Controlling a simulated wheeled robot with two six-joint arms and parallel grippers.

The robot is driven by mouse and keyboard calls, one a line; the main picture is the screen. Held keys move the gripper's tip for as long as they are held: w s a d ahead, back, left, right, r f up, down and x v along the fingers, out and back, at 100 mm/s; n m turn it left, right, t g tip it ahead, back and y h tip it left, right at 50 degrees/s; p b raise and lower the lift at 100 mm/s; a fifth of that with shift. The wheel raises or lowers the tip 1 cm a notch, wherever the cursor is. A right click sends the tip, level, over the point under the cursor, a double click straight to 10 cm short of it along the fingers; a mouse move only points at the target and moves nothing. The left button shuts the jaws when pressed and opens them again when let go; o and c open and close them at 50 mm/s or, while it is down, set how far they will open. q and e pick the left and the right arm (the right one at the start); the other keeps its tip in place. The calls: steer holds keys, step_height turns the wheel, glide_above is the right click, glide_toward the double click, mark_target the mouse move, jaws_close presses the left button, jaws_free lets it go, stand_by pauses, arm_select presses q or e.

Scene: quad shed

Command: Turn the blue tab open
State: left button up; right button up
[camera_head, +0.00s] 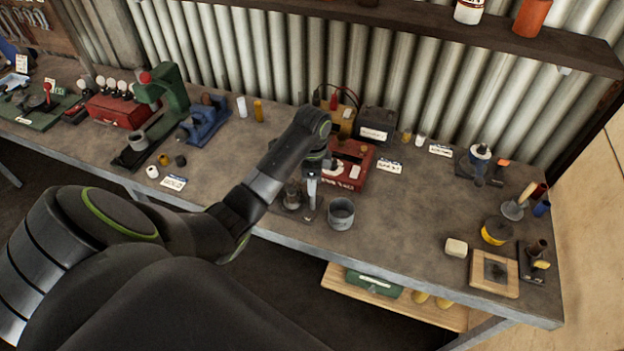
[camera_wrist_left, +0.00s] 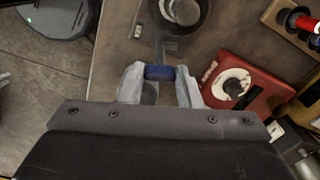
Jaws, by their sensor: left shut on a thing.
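The blue tab (camera_wrist_left: 159,73) shows in the left wrist view, lying crosswise between the two pale fingers of my left gripper (camera_wrist_left: 160,88). The gripper is shut on it. A grey stem joins the tab to a round metal fitting (camera_wrist_left: 183,12) at the top of that view, partly cut off by the frame. In the head view my left gripper (camera_head: 312,188) points down near the bench's front edge, beside the dark metal fitting (camera_head: 291,197). The blue tab cannot be made out there. My right gripper is in neither view.
A red box (camera_head: 352,166) with a white dial stands close behind the gripper. A grey cup (camera_head: 341,213) stands just to its right. Black and yellow batteries sit farther back. The bench (camera_head: 405,215) is clear to the right of the cup.

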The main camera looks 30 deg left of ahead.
arm_select(q)
steer(key=shift+d+m, duration=0.1)
steer(key=shift+m, duration=0.9)
steer(key=o, duration=1)
steer(key=shift+w, duration=0.1)
